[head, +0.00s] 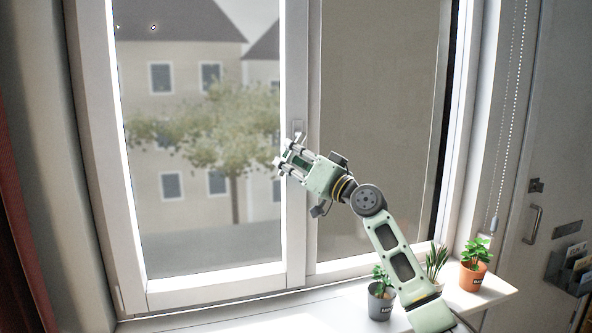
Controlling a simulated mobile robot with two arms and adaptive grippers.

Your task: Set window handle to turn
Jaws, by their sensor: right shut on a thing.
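The window (145,294) has a white frame and two panes, with the handle (298,128) on the frame's middle upright. Only the handle's upper part shows; the rest is hidden behind my right gripper. My right gripper (283,160) is at the handle, shut on it, with its arm reaching up from the lower right. The handle's exact angle cannot be told. The left window sash looks closed against its frame. My left gripper is not in view.
Several potted plants stand on the white sill at the lower right, among them one in a dark pot (380,302) and one in an orange pot (472,277), close to my right arm. A bead chain (510,110) hangs at the right. The sill's left part is clear.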

